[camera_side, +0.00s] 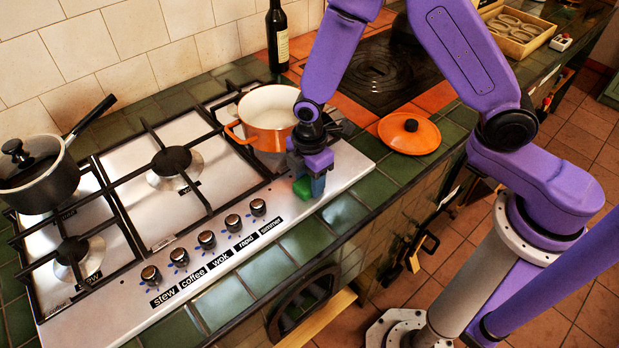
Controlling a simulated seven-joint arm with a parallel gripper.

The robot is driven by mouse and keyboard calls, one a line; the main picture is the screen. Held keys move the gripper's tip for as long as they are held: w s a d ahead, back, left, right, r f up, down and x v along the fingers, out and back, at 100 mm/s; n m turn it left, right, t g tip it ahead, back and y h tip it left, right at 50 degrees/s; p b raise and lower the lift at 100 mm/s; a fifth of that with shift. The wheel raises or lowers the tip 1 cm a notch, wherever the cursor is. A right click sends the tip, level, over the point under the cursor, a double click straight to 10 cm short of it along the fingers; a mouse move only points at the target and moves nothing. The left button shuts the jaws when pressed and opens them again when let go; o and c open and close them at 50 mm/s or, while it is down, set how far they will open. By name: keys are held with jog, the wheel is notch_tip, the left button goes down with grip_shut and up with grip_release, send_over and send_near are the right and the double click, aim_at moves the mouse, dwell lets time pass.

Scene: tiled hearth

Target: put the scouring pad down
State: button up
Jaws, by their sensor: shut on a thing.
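The scouring pad (302,188) is a small green block, partly hidden by my gripper. My gripper (310,182) points down and is shut on the pad, at the right end of the steel hob's front strip. It is just in front of the orange pot. I cannot tell whether the pad touches the surface below it.
The orange pot (268,117) stands close behind my gripper. The orange lid (409,134) lies on the tiles to the right. A dark saucepan (38,178) is at far left, a bottle (277,38) behind. Knobs (207,239) line the hob (130,295). Green tiles (345,212) in front are clear.

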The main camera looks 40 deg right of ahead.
aim_at(310, 181)
jog(key=o, duration=0.9)
jog(key=shift+f, duration=0.15)
jog(key=shift+o, duration=0.2)
notch_tip(310, 181, up, 12)
jog(key=shift+r, duration=0.2)
jog(key=s+d+r+m, duration=0.2)
jog(key=s+d, duration=0.4)
jog(key=s, duration=0.5)
jog(key=s+d+r+m, duration=0.3)
jog(key=s+d+r, duration=0.2)
jog(key=s, duration=0.7)
jog(key=shift+d, duration=1.1)
